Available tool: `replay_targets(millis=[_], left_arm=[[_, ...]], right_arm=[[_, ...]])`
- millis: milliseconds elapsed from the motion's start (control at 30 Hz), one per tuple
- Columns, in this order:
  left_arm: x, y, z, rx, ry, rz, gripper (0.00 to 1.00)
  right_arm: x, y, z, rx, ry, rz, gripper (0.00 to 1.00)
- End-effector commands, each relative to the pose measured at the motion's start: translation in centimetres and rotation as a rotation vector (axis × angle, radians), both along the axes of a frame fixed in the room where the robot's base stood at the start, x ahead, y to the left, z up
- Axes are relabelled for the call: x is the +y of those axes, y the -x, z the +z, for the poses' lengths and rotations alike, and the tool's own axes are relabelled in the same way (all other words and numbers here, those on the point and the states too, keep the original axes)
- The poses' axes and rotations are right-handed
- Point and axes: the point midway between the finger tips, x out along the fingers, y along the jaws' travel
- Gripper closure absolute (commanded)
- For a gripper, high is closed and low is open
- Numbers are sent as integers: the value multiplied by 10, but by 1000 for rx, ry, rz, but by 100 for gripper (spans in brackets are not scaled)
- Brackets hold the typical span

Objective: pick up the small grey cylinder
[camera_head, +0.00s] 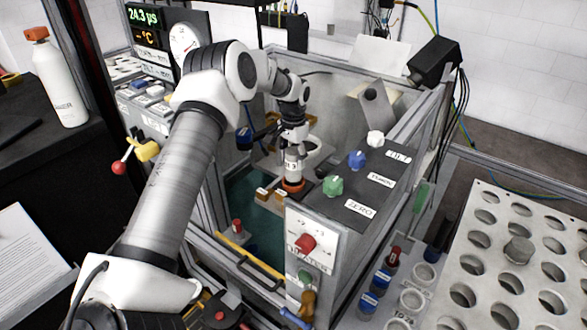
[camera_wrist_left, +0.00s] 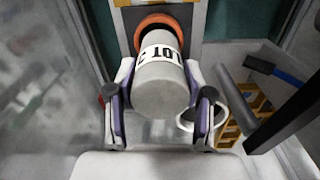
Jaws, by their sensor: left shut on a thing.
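A small grey cylinder (camera_wrist_left: 163,92) with a white band of dark lettering fills the middle of the left wrist view; it also shows in the head view (camera_head: 293,168). My left gripper (camera_wrist_left: 161,102) is shut on it, one finger on each side. In the head view the left gripper (camera_head: 292,152) points down inside the walled enclosure. An orange ring (camera_head: 292,186) is at the cylinder's lower end and also shows in the left wrist view (camera_wrist_left: 166,24). I cannot tell whether the cylinder still rests in it. My right gripper is not in view.
Enclosure walls surround the gripper closely. A control panel with green (camera_head: 333,186), blue (camera_head: 357,159) and white knobs stands at the right. A white mug-like ring (camera_wrist_left: 188,119) is beside the right finger. A holed tray (camera_head: 490,290) with another grey cylinder (camera_head: 519,250) lies far right.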

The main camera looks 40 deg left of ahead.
Motion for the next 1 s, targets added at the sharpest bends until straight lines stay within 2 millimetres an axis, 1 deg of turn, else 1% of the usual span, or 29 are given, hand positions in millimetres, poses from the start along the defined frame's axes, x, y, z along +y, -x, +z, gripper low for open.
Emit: replay_targets(millis=[167,400,500,600,767,1000], left_arm=[[-14,35,3,-1,6,0,79],[-41,99,9,-5,6,-3,79],[-49,120,11,-5,5,-2,79],[-55,136,13,-3,4,-1,79],[-60,147,15,-3,1,0,79],[-60,148,15,-1,0,0,79]], right_arm=[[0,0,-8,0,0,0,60],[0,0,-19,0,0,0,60],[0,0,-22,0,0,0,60],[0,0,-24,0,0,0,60],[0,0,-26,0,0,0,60],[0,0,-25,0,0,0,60]])
